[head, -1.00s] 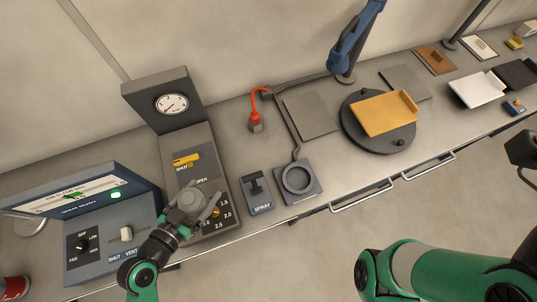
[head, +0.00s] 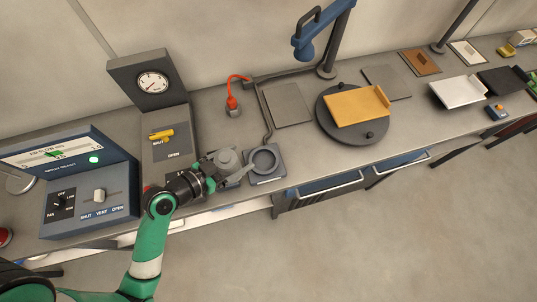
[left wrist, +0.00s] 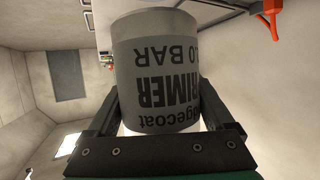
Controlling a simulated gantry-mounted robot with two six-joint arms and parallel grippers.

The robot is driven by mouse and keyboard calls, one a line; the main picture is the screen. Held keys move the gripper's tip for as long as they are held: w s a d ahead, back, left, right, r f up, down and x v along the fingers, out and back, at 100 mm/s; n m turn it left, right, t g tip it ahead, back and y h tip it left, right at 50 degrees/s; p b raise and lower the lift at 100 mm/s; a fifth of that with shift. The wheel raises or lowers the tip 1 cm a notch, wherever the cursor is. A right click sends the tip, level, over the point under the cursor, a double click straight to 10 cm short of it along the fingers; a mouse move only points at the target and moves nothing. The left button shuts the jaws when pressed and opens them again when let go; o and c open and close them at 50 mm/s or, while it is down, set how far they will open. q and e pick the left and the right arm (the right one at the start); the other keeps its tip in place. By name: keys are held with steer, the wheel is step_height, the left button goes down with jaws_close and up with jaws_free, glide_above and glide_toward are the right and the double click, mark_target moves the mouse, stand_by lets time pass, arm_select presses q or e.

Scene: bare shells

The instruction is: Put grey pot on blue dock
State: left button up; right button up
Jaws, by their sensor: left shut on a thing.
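The grey pot (head: 227,157) is upright between the fingers of my left gripper (head: 232,170), which is shut on it. In the left wrist view the pot (left wrist: 158,65) fills the middle, with printed lettering including "PRIMER", between the fingers of the gripper (left wrist: 160,115). The dock (head: 280,171) is a blue-grey square block with a raised round ring and an empty centre. The pot is just left of the ring in the head view, and a fingertip overlaps the dock's left edge. The height of the pot above the bench cannot be told. My right gripper is not in view.
A gauge unit (head: 152,84) with a yellow lever stands behind left of the pot. A blue control box (head: 75,190) is further left. A red hose fitting (head: 233,104) is behind, and a turntable (head: 345,133) with an orange tray (head: 358,108) is to the right.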

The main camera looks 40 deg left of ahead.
arm_select(q)
steer(key=f+b+x, duration=0.1)
steer(key=b+x, duration=0.1)
steer(key=x, duration=0.3)
steer(key=f+b+x, duration=0.1)
steer(key=b+x, duration=0.1)
steer(key=x, duration=0.3)
steer(key=s+f+b+x, duration=0.1)
steer(key=b+x, duration=0.1)
steer(key=x, duration=0.3)
steer(key=shift+a+f, duration=0.1)
steer(key=shift+a, duration=0.05)
steer(key=shift+w+f+b, duration=0.2)
steer(key=shift+f+b, duration=0.4)
steer(key=shift+f, duration=1.15)
